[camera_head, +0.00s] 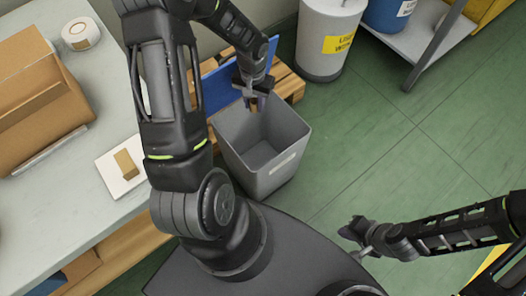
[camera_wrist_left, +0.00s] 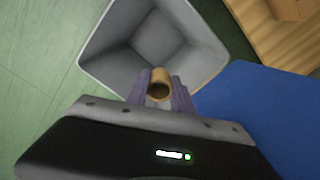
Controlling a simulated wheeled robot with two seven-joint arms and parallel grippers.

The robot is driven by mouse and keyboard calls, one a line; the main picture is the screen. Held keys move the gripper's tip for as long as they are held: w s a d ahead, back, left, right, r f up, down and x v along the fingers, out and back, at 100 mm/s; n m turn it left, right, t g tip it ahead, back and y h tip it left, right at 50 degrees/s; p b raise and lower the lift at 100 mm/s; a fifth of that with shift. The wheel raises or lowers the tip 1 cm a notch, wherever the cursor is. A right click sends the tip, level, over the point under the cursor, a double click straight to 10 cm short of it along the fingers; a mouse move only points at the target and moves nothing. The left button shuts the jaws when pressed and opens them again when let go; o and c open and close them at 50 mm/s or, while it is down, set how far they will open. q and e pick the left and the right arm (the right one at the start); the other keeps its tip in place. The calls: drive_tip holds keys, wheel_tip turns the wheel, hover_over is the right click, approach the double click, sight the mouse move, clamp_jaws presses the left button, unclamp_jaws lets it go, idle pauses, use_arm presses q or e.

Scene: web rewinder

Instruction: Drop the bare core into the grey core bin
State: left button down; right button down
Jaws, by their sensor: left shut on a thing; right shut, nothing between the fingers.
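My left gripper (camera_wrist_left: 160,92) is shut on the bare core (camera_wrist_left: 160,86), a short brown tube seen end-on in the left wrist view. In the head view the core (camera_head: 253,106) shows as a small brown bit below the left gripper (camera_head: 254,98). The grey core bin (camera_head: 270,180) stands on the floor, open at the top, and its visible inside looks empty. The left gripper holds the core over the bin's far part, near its rim; the exact height is unclear. My right gripper (camera_head: 355,230) is shut and empty, above the floor to the right of the bin.
A wooden pallet (camera_head: 288,82) and a blue panel (camera_head: 218,86) stand behind the bin. A white drum with a yellow label (camera_head: 328,38) is farther back. A table (camera_head: 40,215) with a cardboard box (camera_head: 40,90) is at left. Green floor (camera_head: 390,140) at right is clear.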

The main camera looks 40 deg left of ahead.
sight(255, 112)
use_arm(q)
drive_tip(key=shift+f+b, duration=1.4)
drive_tip(key=shift+f, duration=0.95)
drive_tip(key=c, duration=1)
unclamp_jaws()
drive_tip(key=shift+r, duration=0.15)
